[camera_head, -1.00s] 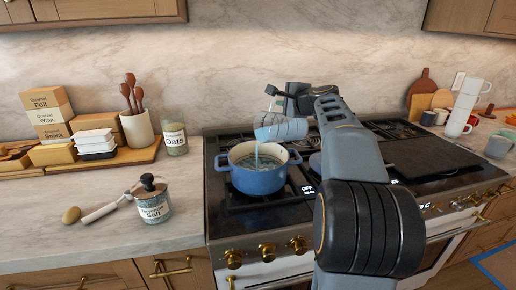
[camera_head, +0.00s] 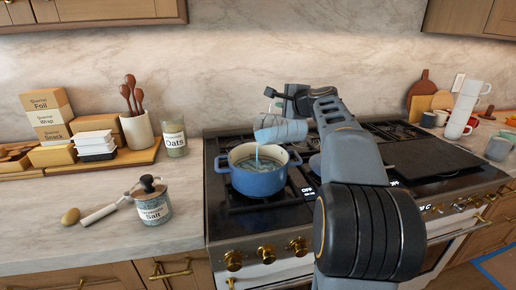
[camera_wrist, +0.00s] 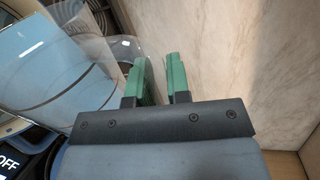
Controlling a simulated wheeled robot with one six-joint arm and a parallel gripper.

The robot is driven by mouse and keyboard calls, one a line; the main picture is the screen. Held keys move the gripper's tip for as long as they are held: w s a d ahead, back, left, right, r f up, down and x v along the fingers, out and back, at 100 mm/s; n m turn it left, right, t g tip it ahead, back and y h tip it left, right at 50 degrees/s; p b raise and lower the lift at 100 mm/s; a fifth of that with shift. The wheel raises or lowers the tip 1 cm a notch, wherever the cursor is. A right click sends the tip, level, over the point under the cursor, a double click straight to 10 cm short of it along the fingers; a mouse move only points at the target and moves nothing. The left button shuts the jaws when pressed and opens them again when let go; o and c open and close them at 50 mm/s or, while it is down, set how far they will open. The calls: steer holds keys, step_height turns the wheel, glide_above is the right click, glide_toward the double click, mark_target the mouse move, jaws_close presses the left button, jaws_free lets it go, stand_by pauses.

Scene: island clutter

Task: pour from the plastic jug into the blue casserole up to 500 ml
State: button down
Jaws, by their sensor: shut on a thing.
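The blue casserole (camera_head: 258,180) stands open on the left front burner of the stove, with pale blue liquid inside. The clear plastic jug (camera_head: 280,130) is tilted above it, mouth to the left, and a thin stream of liquid falls into the casserole. In the wrist view the jug (camera_wrist: 48,62) fills the left side, with blue liquid in it. My gripper (camera_wrist: 164,75) has green fingers and is shut on the jug's handle. In the head view my arm hides part of the stove behind it. I cannot read any volume marks.
An oats jar (camera_head: 174,139) and utensil crock (camera_head: 138,130) stand behind. White stacked cups (camera_head: 464,112) stand right of the stove. A flat dark griddle (camera_head: 436,162) covers the right burners.

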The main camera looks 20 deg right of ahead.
steer(key=shift+a+f+b, duration=0.15)
steer(key=shift+a+b, duration=0.15)
steer(key=shift+b, duration=0.1)
steer(key=shift+n, duration=0.3)
steer(key=shift+d+r, duration=0.2)
steer(key=shift+d, duration=0.05)
steer(key=shift+a, duration=0.1)
stand_by(0.5)
